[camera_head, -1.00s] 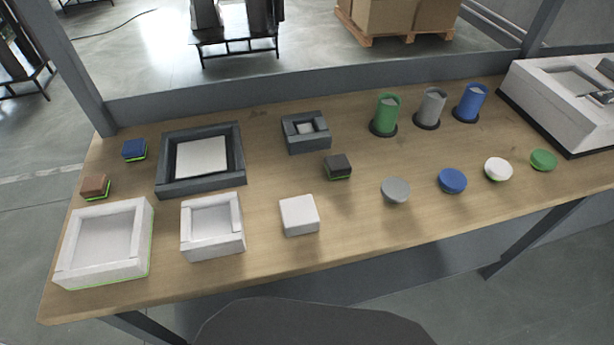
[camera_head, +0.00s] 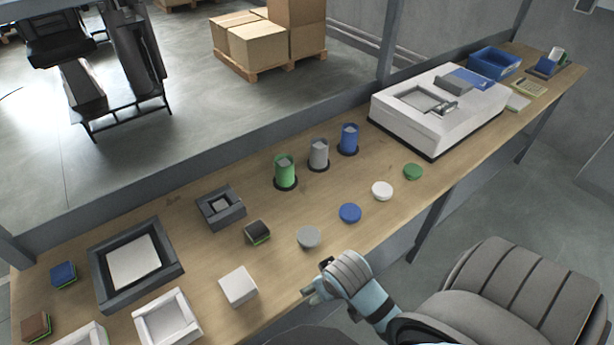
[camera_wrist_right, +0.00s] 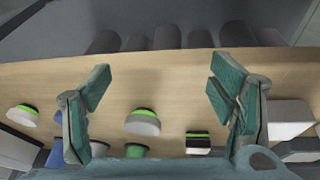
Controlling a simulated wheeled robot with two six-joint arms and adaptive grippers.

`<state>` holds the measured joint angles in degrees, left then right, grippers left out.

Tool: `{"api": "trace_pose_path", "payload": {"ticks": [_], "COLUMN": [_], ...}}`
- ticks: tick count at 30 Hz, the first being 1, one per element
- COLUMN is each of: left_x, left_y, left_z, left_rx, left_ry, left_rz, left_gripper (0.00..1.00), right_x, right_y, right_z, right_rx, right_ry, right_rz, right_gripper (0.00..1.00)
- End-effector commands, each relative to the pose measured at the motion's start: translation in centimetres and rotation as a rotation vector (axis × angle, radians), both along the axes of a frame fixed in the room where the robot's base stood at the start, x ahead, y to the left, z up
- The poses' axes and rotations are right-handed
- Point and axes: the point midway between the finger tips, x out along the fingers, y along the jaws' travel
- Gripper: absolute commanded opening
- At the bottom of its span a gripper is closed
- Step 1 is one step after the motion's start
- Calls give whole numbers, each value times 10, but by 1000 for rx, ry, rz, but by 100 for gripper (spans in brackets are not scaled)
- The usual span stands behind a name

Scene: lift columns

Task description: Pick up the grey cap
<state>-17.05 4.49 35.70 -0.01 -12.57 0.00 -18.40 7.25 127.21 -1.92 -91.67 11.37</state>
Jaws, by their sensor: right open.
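The grey cap (camera_head: 308,237) is a low round disc on the wooden table, between a blue cap and a small black block. My right gripper (camera_head: 314,288) is at the table's front edge, just in front of the cap and apart from it. In the right wrist view, the right gripper (camera_wrist_right: 160,88) has its two teal fingers spread wide with nothing between the tips. The grey cap (camera_wrist_right: 142,123) shows there beyond the fingers, pale with a green edge. My left gripper is not in view.
The blue cap (camera_head: 350,213), white cap (camera_head: 382,190) and green cap (camera_head: 413,171) lie to the right. The black block (camera_head: 257,232) and white block (camera_head: 238,286) are to the left. Green, grey and blue cylinders (camera_head: 285,172) stand behind. A white machine (camera_head: 440,115) is farther right.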

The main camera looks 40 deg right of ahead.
Motion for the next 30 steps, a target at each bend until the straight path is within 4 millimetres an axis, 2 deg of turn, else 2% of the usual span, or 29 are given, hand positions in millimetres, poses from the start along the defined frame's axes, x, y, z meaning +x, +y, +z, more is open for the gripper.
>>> {"api": "trace_pose_path", "payload": {"ticks": [1,2,3,6,9,11,18,23,30], "left_x": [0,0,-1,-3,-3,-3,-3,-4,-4], "left_y": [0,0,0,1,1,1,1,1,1], "left_z": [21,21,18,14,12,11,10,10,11], "left_rx": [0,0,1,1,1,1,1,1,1], "left_ry": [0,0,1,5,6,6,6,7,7], "left_rz": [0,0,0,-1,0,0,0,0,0], "left_gripper": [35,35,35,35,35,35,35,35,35], "right_x": [24,37,52,80,95,100,118,127,145], "right_y": [-4,-8,-13,-21,-27,-30,-44,-49,-56], "right_z": [56,71,81,99,107,101,43,23,-15], "right_rx": [5,13,21,41,52,54,53,55,56], "right_ry": [-47,-60,-71,-92,-101,-101,-98,-102,-100], "right_rz": [-85,-157,-239,-395,-481,-501,-503,-500,-500], "right_gripper": [77,77,77,77,77,77,77,77,77]}}
